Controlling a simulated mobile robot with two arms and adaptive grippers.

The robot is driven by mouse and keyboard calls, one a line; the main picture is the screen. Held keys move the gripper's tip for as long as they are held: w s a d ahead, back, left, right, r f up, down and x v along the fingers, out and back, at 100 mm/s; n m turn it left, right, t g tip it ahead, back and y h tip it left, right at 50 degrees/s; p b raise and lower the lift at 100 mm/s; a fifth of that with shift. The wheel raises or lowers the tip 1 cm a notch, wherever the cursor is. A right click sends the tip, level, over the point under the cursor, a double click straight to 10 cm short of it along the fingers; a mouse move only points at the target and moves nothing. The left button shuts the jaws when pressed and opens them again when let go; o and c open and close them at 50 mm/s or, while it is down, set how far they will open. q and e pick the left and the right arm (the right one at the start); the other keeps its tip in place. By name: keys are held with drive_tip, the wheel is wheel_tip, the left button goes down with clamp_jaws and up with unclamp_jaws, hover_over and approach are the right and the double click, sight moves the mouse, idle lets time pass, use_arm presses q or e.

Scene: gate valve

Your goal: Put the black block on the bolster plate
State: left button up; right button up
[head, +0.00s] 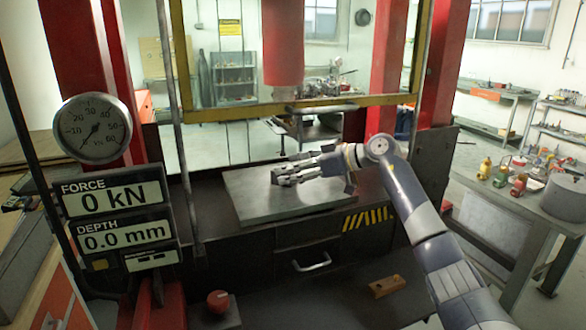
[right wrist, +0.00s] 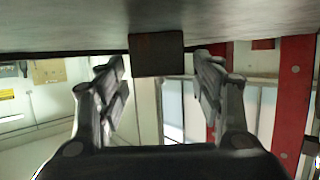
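The bolster plate (head: 258,208) is a flat grey slab on the dark press bed in the head view. My right gripper (head: 288,171) reaches in from the right, low over the plate's middle. In the right wrist view, which looks upside down, the black block (right wrist: 157,54) rests against the grey plate surface (right wrist: 60,38). The open fingers of the right gripper (right wrist: 160,70) stand on either side of the block, with visible gaps. In the head view the block is hard to tell from the dark fingertips. My left gripper is not in view.
The red press ram (head: 283,45) hangs above the plate inside a yellow frame (head: 300,103). A round gauge (head: 92,128) and force and depth readouts stand at left. A red knob (head: 218,302) and a wooden piece (head: 386,286) are on the front ledge.

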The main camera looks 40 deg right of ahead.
drive_tip(key=shift+s+d, duration=0.15)
drive_tip(key=b+v, duration=0.3)
drive_tip(key=v, duration=0.7)
drive_tip(key=shift+s+d+r, duration=0.1)
drive_tip(key=shift+s+d, duration=0.1)
drive_tip(key=shift+s, duration=0.05)
drive_tip(key=shift+s+d+r+b, duration=0.15)
drive_tip(key=shift+s+r+b, duration=0.15)
drive_tip(key=shift+s+r, duration=0.1)
drive_tip(key=shift+f, duration=0.1)
